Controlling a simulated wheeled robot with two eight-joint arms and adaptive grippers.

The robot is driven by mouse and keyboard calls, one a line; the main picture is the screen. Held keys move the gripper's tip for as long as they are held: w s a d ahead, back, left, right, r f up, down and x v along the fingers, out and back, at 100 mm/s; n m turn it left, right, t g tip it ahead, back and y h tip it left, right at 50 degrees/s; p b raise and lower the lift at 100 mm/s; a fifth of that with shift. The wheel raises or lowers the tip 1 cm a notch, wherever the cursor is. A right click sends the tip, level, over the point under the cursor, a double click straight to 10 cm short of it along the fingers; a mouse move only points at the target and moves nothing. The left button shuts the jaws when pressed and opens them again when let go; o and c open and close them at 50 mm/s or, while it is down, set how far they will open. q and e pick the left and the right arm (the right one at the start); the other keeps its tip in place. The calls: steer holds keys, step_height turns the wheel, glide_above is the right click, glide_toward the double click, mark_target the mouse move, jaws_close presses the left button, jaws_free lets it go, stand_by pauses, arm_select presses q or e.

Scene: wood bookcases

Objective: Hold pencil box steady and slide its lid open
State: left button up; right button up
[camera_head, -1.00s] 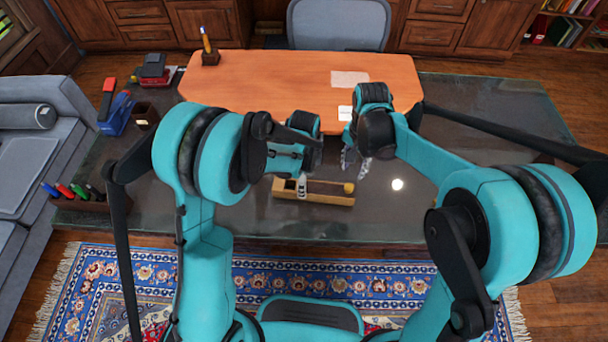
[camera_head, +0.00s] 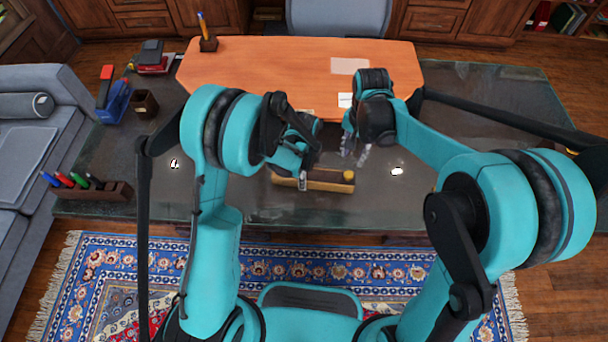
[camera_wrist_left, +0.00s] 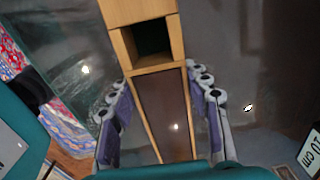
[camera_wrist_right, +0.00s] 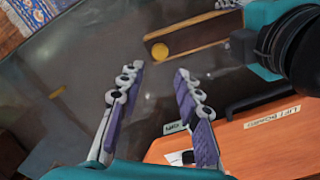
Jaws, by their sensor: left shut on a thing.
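The wooden pencil box (camera_head: 325,186) lies on the dark glass desktop, partly hidden by my left arm. A round yellow piece sits at its right end. In the left wrist view the box (camera_wrist_left: 150,128) has pale rims, a brown panel and an open square compartment. My left gripper (camera_head: 302,181) is at the box's left part; in its wrist view the fingers (camera_wrist_left: 155,76) straddle the box, shut on it. My right gripper (camera_head: 355,155) hangs behind the box's right end. In its wrist view its fingers (camera_wrist_right: 160,70) are apart and empty, with the yellow piece (camera_wrist_right: 160,51) beyond them.
A marker rack (camera_head: 90,188), blue stapler (camera_head: 116,98) and dark cup (camera_head: 145,103) stand at the left. The glass right of the box is clear.

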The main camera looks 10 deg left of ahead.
mark_target(325, 172)
steer(key=c, duration=0.5)
steer(key=shift+n, duration=0.4)
jaws_close()
steer(key=a+f+n+y, duration=0.1)
steer(key=a+f+n, duration=0.1)
steer(key=n, duration=0.5)
steer(key=w+a+f+n+y, duration=0.1)
steer(key=a+f+n, duration=0.1)
steer(key=f+n, duration=0.2)
steer(key=a+f+n+y, duration=0.1)
steer(key=a+f+n, duration=0.1)
steer(key=n, duration=0.8)
steer(key=shift+w+f+t+y, duration=0.15)
steer(key=shift+f+t+y, duration=0.25)
steer(key=shift+f, duration=0.45)
steer(key=d, duration=0.2)
steer(key=shift+s+d+r, duration=0.15)
steer(key=shift+s+d, duration=0.15)
steer(key=shift+d, duration=0.1)
steer(key=shift+s+d, duration=0.1)
steer(key=shift+d, duration=0.45)
